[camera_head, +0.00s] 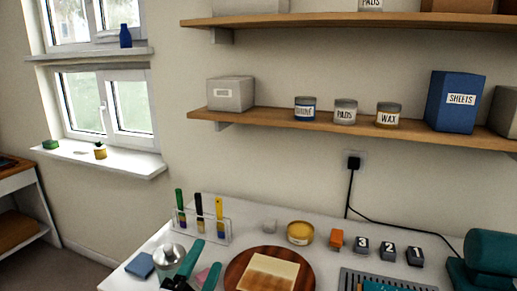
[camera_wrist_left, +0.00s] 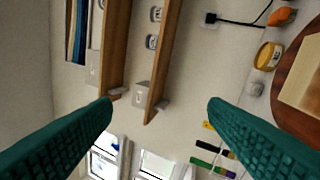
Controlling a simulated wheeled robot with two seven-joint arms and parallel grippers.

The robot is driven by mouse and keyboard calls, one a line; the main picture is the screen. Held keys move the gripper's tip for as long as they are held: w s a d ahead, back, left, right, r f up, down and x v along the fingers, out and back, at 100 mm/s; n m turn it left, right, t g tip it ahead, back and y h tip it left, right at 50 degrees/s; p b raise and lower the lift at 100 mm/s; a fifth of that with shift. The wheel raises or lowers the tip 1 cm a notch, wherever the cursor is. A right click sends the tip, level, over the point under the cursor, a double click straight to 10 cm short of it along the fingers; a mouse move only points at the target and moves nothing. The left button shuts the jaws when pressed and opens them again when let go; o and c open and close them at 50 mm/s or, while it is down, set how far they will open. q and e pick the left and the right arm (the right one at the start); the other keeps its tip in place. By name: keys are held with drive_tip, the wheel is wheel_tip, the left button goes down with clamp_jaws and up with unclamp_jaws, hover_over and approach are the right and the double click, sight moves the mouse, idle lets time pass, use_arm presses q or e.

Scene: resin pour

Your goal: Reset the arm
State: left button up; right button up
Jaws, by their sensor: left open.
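My left gripper (camera_head: 206,254) shows at the bottom of the head view, over the front left of the white table. Its two teal fingers stand apart with nothing between them. In the left wrist view the fingers (camera_wrist_left: 160,105) are spread wide, with wall, shelves and window seen beyond the gap.
A round brown board (camera_head: 234,272) bears a pale wooden block (camera_head: 270,271). A yellow tin (camera_head: 300,233), an orange item (camera_head: 336,238) and numbered blocks (camera_head: 387,249) line the back. Shelves (camera_head: 340,128) hang above.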

use_arm(q)
drive_tip(key=s+a+f+n+g+y, duration=0.35)
drive_tip(key=f+n, duration=0.25)
drive_tip(key=f, duration=0.2)
drive_tip(key=s+a+f+n+g+y, duration=0.35)
drive_tip(key=a+f+n, duration=0.2)
drive_tip(key=f, duration=0.25)
drive_tip(key=s+a+f+n+g, duration=0.1)
drive_tip(key=s+f+n+g, duration=0.3)
drive_tip(key=s, duration=0.5)
drive_tip(key=s+f+n+g, duration=0.2)
drive_tip(key=s+f+g, duration=0.4)
drive_tip(key=s+f, duration=0.15)
wheel_tip(320, 180, down, 27)
drive_tip(key=s+g, duration=0.2)
drive_tip(key=s, duration=0.1)
drive_tip(key=s+a+f, duration=0.3)
drive_tip(key=s+f, duration=1.1)
drive_tip(key=s, duration=0.1)
drive_tip(key=shift+s+f+m+g+h, duration=0.2)
drive_tip(key=shift+s+m+g+h, duration=0.1)
drive_tip(key=shift+m+g, duration=0.1)
